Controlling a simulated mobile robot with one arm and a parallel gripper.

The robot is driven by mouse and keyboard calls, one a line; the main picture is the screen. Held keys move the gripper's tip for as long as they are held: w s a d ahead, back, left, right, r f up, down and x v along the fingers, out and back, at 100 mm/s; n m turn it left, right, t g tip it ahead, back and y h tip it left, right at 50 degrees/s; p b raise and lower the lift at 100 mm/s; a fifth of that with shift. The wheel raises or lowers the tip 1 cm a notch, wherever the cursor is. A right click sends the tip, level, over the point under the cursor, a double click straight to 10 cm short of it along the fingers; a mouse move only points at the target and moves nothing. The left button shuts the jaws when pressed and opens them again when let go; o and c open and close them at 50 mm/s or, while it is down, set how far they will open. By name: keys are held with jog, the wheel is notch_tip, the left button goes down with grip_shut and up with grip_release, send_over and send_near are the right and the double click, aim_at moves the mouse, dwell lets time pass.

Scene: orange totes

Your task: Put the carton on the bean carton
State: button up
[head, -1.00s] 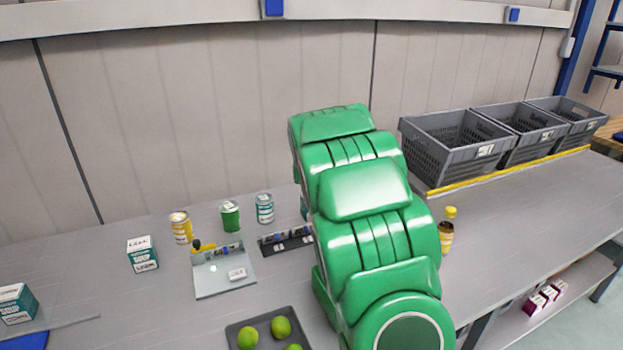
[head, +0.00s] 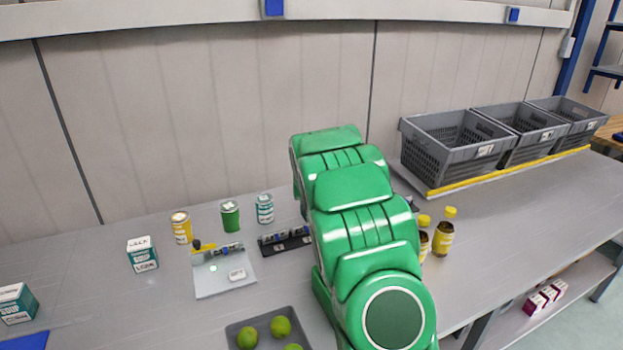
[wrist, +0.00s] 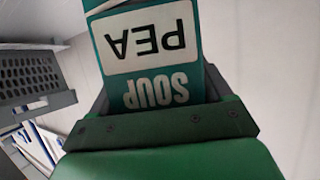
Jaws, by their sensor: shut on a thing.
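My gripper (wrist: 165,122) is shut on a teal and white carton (wrist: 150,50) marked PEA SOUP, which looks upside down in the wrist view. In the head view my green arm hides the gripper and the held carton. Two similar cartons stand upright on the bench at the left: one carton (head: 142,256) near the middle left and another soup carton (head: 17,306) at the left edge. Their small print is too blurred to tell which is the bean carton. The gripper's distance from them cannot be told.
A yellow can (head: 181,228), a green can (head: 230,216) and a teal-white can (head: 265,209) stand at the back. A grey tray (head: 236,328) holds green fruit. Yellow-capped bottles (head: 443,238) stand right of my arm. Grey crates (head: 440,150) line the back right.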

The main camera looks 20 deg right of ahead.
jog(key=o, duration=1.2)
jog(key=shift+r, duration=0.15)
jog(key=shift+v, duration=5.95)
jog(key=shift+s+a, duration=0.1)
jog(key=shift+a, duration=0.05)
